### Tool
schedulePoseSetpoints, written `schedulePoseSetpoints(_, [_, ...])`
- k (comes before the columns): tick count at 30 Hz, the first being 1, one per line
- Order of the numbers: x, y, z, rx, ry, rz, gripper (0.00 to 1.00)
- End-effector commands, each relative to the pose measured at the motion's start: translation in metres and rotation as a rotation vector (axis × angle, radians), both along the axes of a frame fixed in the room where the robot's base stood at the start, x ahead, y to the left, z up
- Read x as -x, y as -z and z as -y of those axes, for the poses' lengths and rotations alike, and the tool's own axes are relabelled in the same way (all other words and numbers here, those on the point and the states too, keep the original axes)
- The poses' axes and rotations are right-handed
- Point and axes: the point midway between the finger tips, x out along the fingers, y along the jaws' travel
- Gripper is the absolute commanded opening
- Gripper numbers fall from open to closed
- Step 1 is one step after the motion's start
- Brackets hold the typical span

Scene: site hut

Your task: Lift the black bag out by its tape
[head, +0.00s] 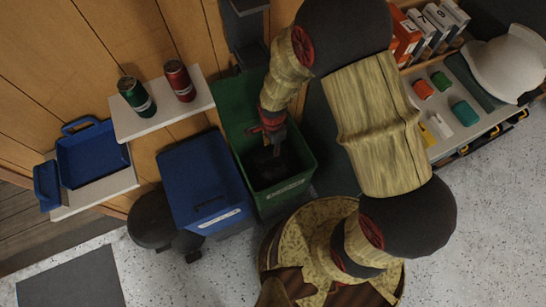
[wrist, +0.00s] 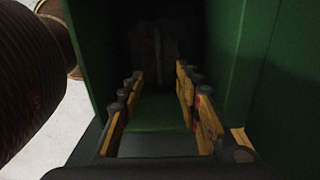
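The green bin (head: 284,200) stands open, and its green walls surround the wrist view (wrist: 235,60). A dark bag (head: 268,174) lies in it, hard to make out in the shadow. In the wrist view a dark, rumpled shape like the bag (wrist: 142,45) is beyond my fingertips. A faint upright strip shows on it; I cannot tell if it is the tape. My gripper (head: 271,142) reaches down into the bin's mouth. In the wrist view its fingers (wrist: 158,80) are apart, with nothing visible between them.
A closed blue bin (head: 203,180) stands close left of the green one. A shelf with a green can (head: 136,96) and a red can (head: 180,80) is above it. A blue tray (head: 92,155) is further left. A shelf with a white helmet (head: 506,64) is at right.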

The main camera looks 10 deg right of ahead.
Motion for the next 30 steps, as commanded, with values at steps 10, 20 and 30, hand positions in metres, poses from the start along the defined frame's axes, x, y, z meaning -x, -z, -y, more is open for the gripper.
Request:
schedulePoseSetpoints(10, [0.001,0.053,0.0,0.001,-0.001,-0.002,0.33])
schedulePoseSetpoints(20, [0.001,0.092,0.0,0.001,-0.001,-0.002,0.33])
schedulePoseSetpoints(30, [0.0,0.099,0.0,0.0,-0.001,0.0,0.33])
